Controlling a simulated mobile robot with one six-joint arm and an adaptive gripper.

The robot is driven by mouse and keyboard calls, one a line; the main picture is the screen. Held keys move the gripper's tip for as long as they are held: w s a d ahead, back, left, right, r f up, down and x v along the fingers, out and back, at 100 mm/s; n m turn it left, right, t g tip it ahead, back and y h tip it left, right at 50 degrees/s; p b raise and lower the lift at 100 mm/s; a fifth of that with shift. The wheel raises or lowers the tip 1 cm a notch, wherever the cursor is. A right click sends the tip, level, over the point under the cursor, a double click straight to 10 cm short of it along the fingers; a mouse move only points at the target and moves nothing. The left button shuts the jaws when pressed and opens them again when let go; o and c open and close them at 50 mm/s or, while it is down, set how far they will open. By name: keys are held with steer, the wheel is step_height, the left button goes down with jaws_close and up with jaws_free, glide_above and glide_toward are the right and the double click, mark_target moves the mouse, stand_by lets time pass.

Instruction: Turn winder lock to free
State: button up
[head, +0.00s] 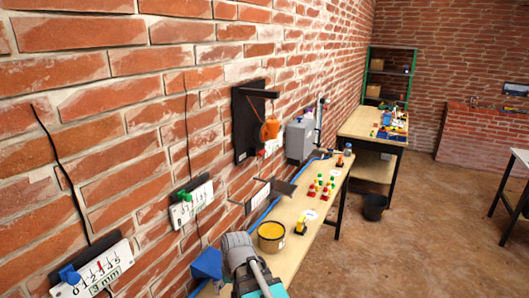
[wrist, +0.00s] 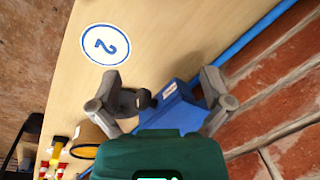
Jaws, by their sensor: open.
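A blue block-shaped device (wrist: 178,108) with a small white label stands on the wooden bench near the wall. A dark grey knob or lever (wrist: 140,100) shows at its left side; I take this to be the winder lock, but its label is too small to read. The blue device also shows in the head view (head: 207,264) beside my arm. My gripper (wrist: 160,78) is open in the wrist view, with one finger on each side of the knob and blue device. I cannot tell whether the left finger touches the knob. The fingertips are hidden in the head view.
A round sign marked 2 (wrist: 105,45) lies on the bench. A yellow-filled pot (head: 271,236) and several coloured pieces (head: 320,187) stand farther along. A blue strip (wrist: 262,32) runs along the wall side. The brick wall (wrist: 290,95) is close on the right. Scale plates (head: 92,270) hang on it.

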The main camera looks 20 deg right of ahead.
steer(key=w+d+r+m+t+y+p, duration=0.1)
steer(key=w+d+r+m+y, duration=0.1)
steer(key=w+r+m, duration=0.3)
steer(key=w+d+m+t+y+p, duration=0.1)
steer(key=w+d+m+y, duration=0.15)
steer(key=w, duration=0.35)
steer(key=m+t+y+p, duration=0.5)
steer(key=m+t, duration=0.7)
steer(key=m, duration=0.7)
glide_toward(264, 153)
steer(key=v, duration=0.3)
steer(key=shift+w+d+r, duration=0.15)
steer(key=x, duration=1.4)
